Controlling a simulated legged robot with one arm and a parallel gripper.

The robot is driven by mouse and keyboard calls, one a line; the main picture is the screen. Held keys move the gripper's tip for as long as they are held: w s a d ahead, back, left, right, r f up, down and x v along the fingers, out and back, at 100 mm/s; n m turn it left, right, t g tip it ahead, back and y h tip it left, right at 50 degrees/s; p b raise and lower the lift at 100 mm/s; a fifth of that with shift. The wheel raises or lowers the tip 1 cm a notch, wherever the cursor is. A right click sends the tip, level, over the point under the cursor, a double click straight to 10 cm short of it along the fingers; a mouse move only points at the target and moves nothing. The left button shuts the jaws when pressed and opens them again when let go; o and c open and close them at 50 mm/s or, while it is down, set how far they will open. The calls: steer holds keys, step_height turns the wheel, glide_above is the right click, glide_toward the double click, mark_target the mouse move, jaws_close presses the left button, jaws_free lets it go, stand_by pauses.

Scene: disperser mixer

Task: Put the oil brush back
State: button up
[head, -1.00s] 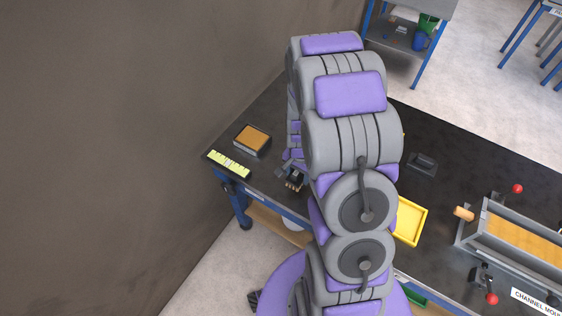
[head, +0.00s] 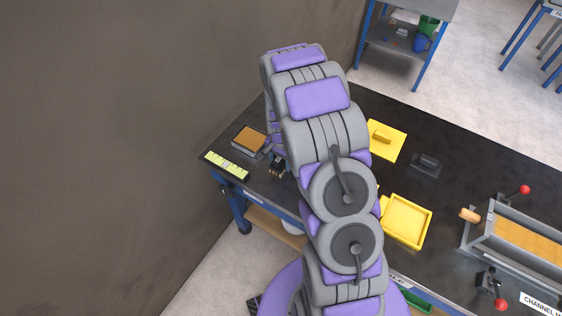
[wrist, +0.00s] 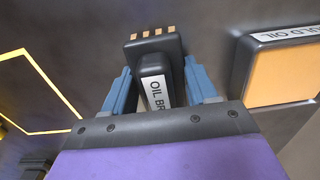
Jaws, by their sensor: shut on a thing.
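My gripper (wrist: 157,68) is shut on the oil brush (wrist: 155,85), a dark block with a white label reading "OIL BR" and several tan bristle tufts along its far end. One blue finger stands on each side of its handle. In the head view the brush (head: 277,168) shows only as a small dark shape with tan tips beside my arm. The oil tray (head: 249,139), a dark-rimmed box with an orange-brown inside, sits just left of it on the bench. It also shows at the right of the wrist view (wrist: 283,75), apart from the brush.
A yellow-green strip (head: 226,166) lies at the bench's left edge. A yellow tray (head: 406,221), a yellow plate with a handle (head: 383,139) and a dark block (head: 426,165) lie right of my arm. The channel mould (head: 525,245) is far right. A brown wall rises on the left.

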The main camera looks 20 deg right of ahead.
steer(key=o, duration=1)
steer(key=shift+r, duration=0.15)
